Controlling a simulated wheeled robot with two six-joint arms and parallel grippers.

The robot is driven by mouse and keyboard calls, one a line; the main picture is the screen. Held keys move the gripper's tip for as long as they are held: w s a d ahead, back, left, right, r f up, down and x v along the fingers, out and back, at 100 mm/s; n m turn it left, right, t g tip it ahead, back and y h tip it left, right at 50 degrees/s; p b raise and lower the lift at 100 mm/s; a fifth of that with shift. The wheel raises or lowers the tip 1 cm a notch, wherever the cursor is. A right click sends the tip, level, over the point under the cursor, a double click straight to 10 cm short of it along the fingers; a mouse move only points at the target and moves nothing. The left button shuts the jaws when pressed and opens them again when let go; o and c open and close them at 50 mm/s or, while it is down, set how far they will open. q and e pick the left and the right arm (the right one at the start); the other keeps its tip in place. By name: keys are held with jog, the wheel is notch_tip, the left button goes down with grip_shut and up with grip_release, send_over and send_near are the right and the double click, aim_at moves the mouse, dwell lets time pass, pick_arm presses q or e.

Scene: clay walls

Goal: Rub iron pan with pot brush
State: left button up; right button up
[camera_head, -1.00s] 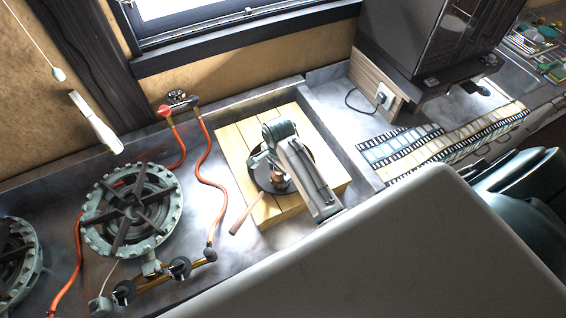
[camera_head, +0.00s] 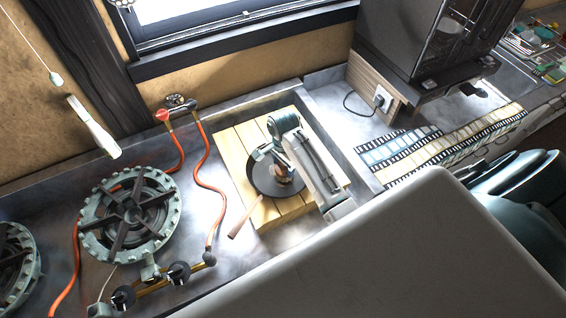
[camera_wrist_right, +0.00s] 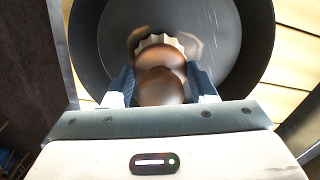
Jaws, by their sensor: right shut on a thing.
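The black iron pan (camera_head: 263,184) lies on the slatted wooden board, with its brown handle (camera_head: 245,219) pointing to the lower left. My right gripper (camera_head: 276,165) is over the pan. It is shut on the brown rounded handle of the pot brush (camera_wrist_right: 160,86). In the right wrist view the pale scalloped edge of the brush (camera_wrist_right: 160,42) shows against the inside of the pan (camera_wrist_right: 215,50). The brush is low in the pan; whether its bristles touch the bottom is hidden. My left gripper is not in view.
The wooden board (camera_head: 237,150) sits in a recess of the grey counter. Left of it are an orange hose (camera_head: 203,185) and a gas burner (camera_head: 130,215). A patterned strip (camera_head: 440,147) and a dark appliance (camera_head: 420,40) are at the right.

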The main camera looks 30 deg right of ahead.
jog(key=shift+r, duration=2.9)
jog(key=shift+r, duration=1.5)
jog(key=shift+w, duration=0.1)
